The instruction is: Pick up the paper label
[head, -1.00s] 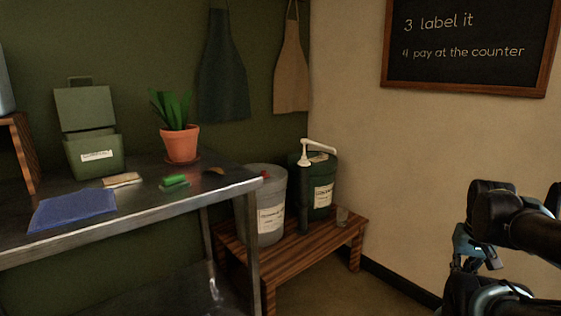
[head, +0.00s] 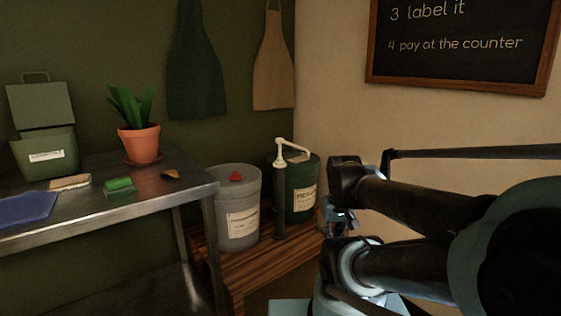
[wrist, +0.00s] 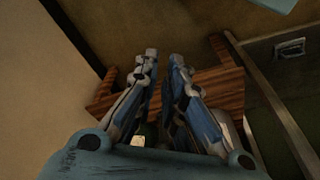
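I cannot pick out a loose paper label for certain. A flat pale beige piece (head: 70,182) lies on the metal table, left of a green block (head: 119,186). White labels show on the grey bucket (head: 238,185), on the dark green bucket (head: 301,180) and on the green box (head: 45,150). In the wrist view my gripper (wrist: 164,58) is empty, its two fingers partly apart over the wooden bench (wrist: 215,88). In the head view my arm is at the right, and my fingers are hard to make out. My gripper is well away from the table.
The metal table (head: 160,205) also holds a potted plant (head: 139,143), a blue mat (head: 25,208) and a small brown piece (head: 171,174). A pale pump (head: 281,155) stands by the dark green bucket. The bench (head: 262,266) is close to my arm. A chalkboard (head: 460,45) hangs on the wall.

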